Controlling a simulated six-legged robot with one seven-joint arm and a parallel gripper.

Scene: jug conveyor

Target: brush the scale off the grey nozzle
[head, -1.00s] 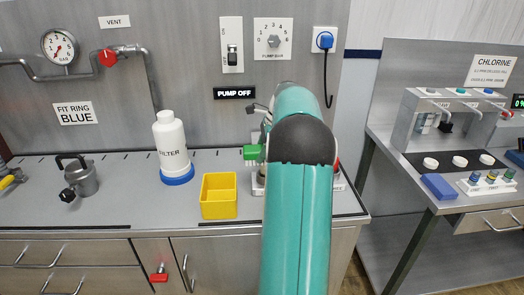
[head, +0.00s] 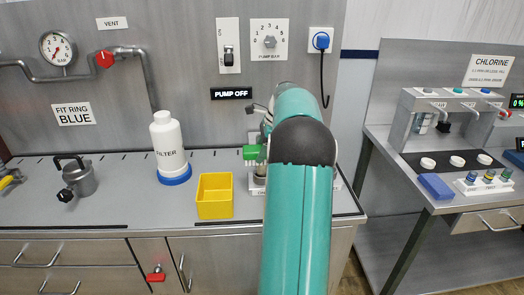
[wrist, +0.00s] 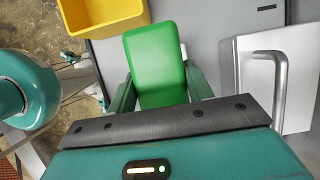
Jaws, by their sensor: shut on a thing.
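A green brush (head: 253,153) with pale bristles along its lower edge shows at the left side of my arm in the head view. Its smooth green back (wrist: 155,62) fills the middle of the wrist view. My gripper (wrist: 160,88) is shut on it, with one finger on each side. The gripper itself is behind my arm in the head view. I cannot make out the grey nozzle; the fixture behind the brush is mostly covered by my arm. Whether the bristles touch anything there cannot be told.
A yellow bin (head: 214,197) stands just left of the brush. A white filter bottle (head: 168,145) with a blue ring and a grey jug (head: 78,178) stand farther left. A chlorine bench (head: 445,165) is at the right, past a gap. The wall sign reads PUMP OFF (head: 231,94).

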